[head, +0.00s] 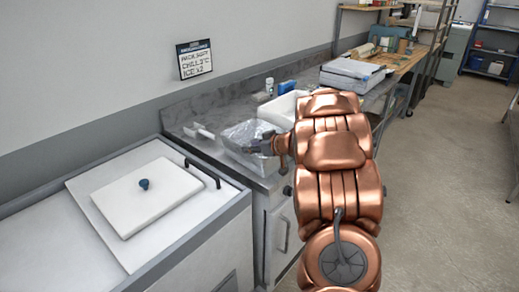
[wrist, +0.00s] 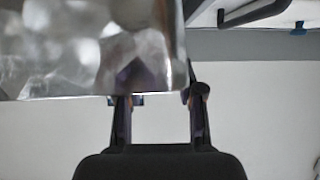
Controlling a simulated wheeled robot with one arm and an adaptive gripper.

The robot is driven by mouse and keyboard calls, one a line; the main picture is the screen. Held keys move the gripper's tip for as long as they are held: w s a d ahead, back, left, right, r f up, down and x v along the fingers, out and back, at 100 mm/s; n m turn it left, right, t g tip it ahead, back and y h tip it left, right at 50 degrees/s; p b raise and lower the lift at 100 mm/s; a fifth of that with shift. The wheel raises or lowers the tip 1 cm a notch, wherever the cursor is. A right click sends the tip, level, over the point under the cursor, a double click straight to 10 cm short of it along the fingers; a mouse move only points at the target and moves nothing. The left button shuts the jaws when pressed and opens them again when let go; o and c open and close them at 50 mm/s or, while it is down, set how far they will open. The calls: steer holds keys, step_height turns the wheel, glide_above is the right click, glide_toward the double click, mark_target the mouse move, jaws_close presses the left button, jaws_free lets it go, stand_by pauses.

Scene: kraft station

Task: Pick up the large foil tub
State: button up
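The large foil tub (head: 240,132) is a shiny silver tub on the grey counter, left of my arm. In the wrist view the foil (wrist: 75,55) fills the upper left, close to the camera. My gripper (head: 262,146) is at the tub's near right side in the head view. In the wrist view my gripper (wrist: 160,97) has its two fingers apart. The foil's lower edge meets the left finger, and its right edge comes close to the right fingertip. I cannot tell whether either finger touches the foil. The left fingertip is partly hidden at the foil edge.
A white container (head: 284,106) stands just behind the tub. A small white object (head: 203,132) lies left of it. A chest with a white lid (head: 148,196) and black handle stands at front left. A grey flat box (head: 352,72) is farther back. The floor at right is clear.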

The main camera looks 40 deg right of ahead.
steer(key=shift+a+p+x, duration=0.2)
steer(key=shift+p+x, duration=0.1)
steer(key=shift+x, duration=1.65)
steer(key=shift+c, duration=0.2)
steer(key=shift+f, duration=0.1)
jaws_close()
